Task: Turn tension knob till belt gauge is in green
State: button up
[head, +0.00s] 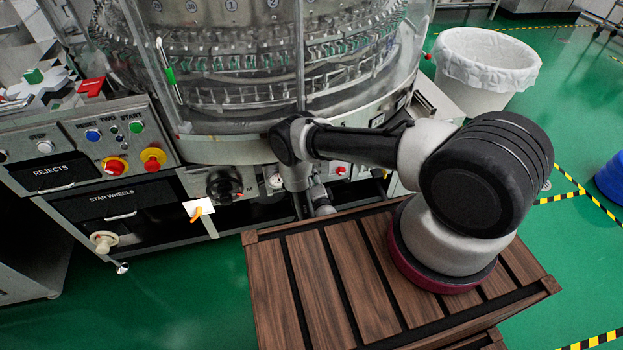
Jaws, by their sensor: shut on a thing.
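My gripper (319,194) is at the low front panel of the rotary washer (240,150), below the wrist. It is shut on what appears to be the tension knob; the jaws and that knob are mostly hidden by the wrist. A small round white dial (276,181), which may be the belt gauge, sits on the panel just left of the wrist. Its needle and green zone are too small to read. A larger black knob (225,185) is on the panel further left, clear of my gripper.
A red button (340,170) is right of the wrist. The control panel (115,140) and the star wheels drawer (125,215) are at left. A slatted wooden platform (330,275) lies under my arm. A lined white bin (485,75) stands back right.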

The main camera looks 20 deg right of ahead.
jog(key=shift+m, duration=0.3)
dwell(0.4)
jog(key=o, duration=1)
jog(key=s, duration=0.8)
jog(key=s+r, duration=0.1)
jog(key=s, duration=0.3)
